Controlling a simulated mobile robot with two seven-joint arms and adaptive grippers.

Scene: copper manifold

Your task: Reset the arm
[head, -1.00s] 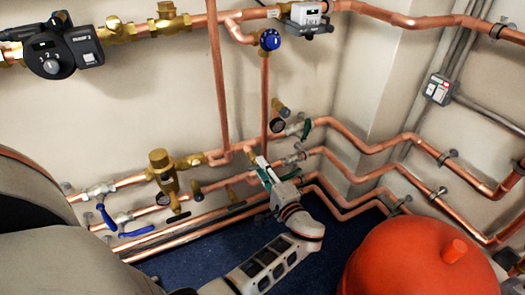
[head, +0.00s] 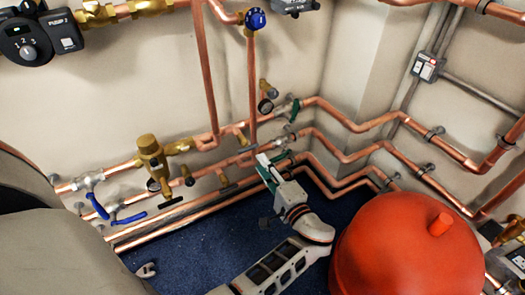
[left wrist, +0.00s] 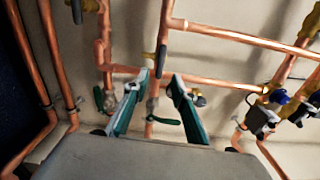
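My left gripper (head: 268,162) is in front of the copper pipes near the wall corner in the head view. Its green and white fingers point up toward the pipework. In the left wrist view its two green fingers (left wrist: 156,84) stand apart with nothing held between them. Behind that gap are a vertical copper pipe (left wrist: 164,40) and a valve with a green lever (left wrist: 164,121). I cannot tell how close the fingertips are to the pipe. My right gripper is not in view.
Copper pipes (head: 330,112) run along both walls. Blue-handled valves (head: 96,206) and a brass fitting (head: 152,158) are at left. A large red tank (head: 405,250) stands right of my arm. Blue floor (head: 215,245) shows left of the arm, with a small grey piece (head: 147,270).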

